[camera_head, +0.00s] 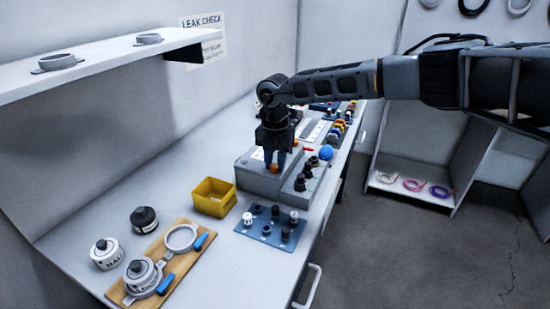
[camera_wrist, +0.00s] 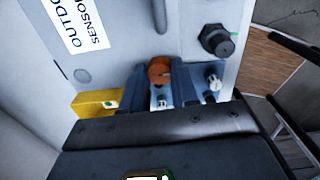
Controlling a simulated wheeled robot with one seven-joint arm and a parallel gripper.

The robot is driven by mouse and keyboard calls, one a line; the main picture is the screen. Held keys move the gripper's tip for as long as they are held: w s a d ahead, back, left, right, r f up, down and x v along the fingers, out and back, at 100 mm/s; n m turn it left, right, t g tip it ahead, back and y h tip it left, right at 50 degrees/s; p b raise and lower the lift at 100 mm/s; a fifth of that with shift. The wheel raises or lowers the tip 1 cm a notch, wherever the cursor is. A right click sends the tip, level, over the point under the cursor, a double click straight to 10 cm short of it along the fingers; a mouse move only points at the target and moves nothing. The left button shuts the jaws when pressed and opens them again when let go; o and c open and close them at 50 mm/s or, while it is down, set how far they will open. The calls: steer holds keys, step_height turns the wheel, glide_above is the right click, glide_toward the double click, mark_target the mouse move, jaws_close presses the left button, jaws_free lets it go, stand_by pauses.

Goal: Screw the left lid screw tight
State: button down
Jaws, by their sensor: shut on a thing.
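The grey sensor box (camera_head: 246,178) stands on the bench, and its lid with a printed label (camera_wrist: 78,22) fills the top of the wrist view. An orange-brown screw (camera_wrist: 159,70) sits at the lid's near edge, between my fingertips. It shows as a small orange spot in the head view (camera_head: 274,168). My gripper (camera_wrist: 160,82) points down at the box and is shut on this screw, one dark finger on each side. The screw's shank is hidden, so how deep it sits cannot be seen.
A black cable gland (camera_wrist: 216,40) sticks out beside the screw. A yellow bin (camera_head: 214,197) and a blue board (camera_head: 252,234) with several fittings stand in front of the box. A wooden board (camera_head: 118,293) with clamps lies at the near left. A shelf (camera_head: 100,68) hangs above left.

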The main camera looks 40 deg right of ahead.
mark_target(275, 166)
steer(key=shift+m, duration=0.3)
stand_by(0.4)
steer(key=c, duration=0.8)
jaws_free()
steer(key=shift+c, duration=0.2)
steer(key=shift+r+b, duration=0.45)
steer(key=shift+r, duration=3.45)
